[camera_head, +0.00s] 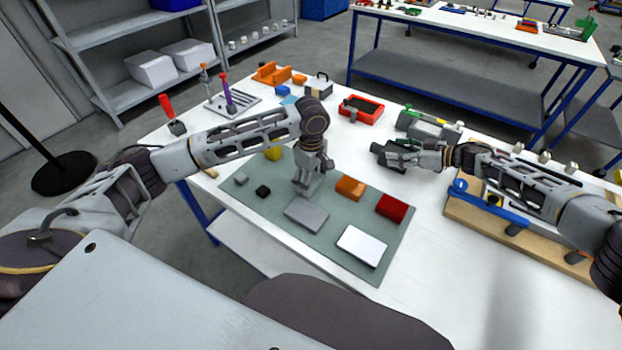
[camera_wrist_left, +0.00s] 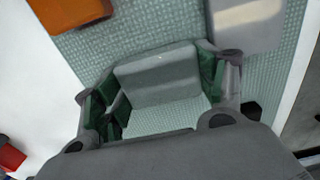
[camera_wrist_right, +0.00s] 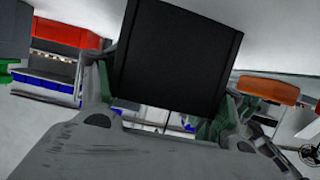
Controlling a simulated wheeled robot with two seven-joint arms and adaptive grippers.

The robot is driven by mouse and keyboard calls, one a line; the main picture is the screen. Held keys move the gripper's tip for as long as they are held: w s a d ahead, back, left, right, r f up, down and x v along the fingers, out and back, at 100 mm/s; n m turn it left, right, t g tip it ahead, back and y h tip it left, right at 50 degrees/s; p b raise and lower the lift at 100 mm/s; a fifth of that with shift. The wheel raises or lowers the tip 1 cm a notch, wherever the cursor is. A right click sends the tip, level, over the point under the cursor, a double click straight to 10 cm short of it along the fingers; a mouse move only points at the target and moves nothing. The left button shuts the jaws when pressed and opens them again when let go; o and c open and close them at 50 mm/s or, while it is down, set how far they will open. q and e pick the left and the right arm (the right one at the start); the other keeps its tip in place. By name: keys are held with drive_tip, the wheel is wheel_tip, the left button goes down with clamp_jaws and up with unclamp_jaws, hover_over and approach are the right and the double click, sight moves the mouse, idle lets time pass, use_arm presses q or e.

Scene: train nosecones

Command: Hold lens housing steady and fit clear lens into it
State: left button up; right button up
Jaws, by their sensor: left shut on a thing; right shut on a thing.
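My left gripper (camera_head: 306,184) points down over the green mat (camera_head: 330,222) and is shut on a grey block (camera_wrist_left: 160,75), which sits between its fingers in the left wrist view. My right gripper (camera_head: 388,153) is above the white table, right of the mat, and is shut on a dark box-shaped piece (camera_wrist_right: 175,55). That piece fills the middle of the right wrist view. The two grippers are apart. I cannot tell which piece is the lens housing, and I see no piece that is plainly a clear lens.
The mat also bears a grey plate (camera_head: 307,214), a white plate (camera_head: 362,246), an orange block (camera_head: 350,187), a red block (camera_head: 391,207) and small blocks. A red tray (camera_head: 361,109) stands behind. A wooden board with a blue bar (camera_head: 492,207) lies right, below my right arm.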

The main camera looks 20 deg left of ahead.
use_arm(q)
drive_tip(key=shift+f, duration=0.1)
drive_tip(key=o, duration=1.2)
wheel_tip(320, 180, up, 12)
idle(0.4)
idle(0.4)
drive_tip(key=c, duration=0.4)
drive_tip(key=shift+s, duration=0.1)
